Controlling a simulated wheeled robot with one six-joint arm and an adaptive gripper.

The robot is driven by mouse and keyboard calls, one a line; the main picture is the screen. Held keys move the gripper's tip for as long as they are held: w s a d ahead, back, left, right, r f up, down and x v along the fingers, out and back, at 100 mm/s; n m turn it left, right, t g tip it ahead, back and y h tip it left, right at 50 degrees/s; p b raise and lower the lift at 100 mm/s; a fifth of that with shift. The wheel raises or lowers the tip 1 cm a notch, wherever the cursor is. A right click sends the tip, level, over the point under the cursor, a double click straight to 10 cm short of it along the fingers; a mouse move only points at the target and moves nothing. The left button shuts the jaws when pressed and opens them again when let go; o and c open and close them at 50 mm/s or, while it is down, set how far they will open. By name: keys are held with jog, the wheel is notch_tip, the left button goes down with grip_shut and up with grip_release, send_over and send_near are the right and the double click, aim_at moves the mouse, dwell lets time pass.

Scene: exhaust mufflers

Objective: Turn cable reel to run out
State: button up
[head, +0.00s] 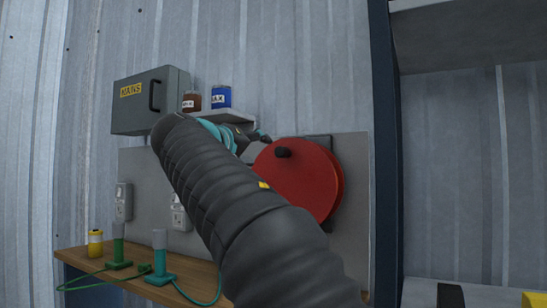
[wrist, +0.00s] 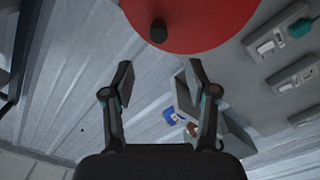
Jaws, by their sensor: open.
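The red cable reel (head: 305,180) is a round disc on the grey wall panel, with a black knob (head: 283,152) near its upper left edge. In the wrist view the reel (wrist: 205,18) fills the top middle and its knob (wrist: 158,31) points toward the camera. My gripper (wrist: 160,82) is open and empty, with the knob beyond and between its fingertips, apart from them. In the head view my gripper (head: 262,136) is small and partly hidden by my arm, close to the reel's upper left side. The reel's cable cannot be made out.
A grey box marked MAINS (head: 140,105) hangs at upper left. A small shelf (head: 235,116) holds a brown can (head: 192,101) and a blue can (head: 221,97). Sockets (head: 123,201) sit above a wooden bench (head: 85,258) with green cables. A dark post (head: 384,150) stands right of the reel.

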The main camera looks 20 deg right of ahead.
aim_at(279, 152)
jog(key=p+x, duration=0.2)
jog(key=x, duration=1.1)
jog(key=shift+w+d, duration=0.15)
jog(key=shift+d, duration=0.25)
grip_shut()
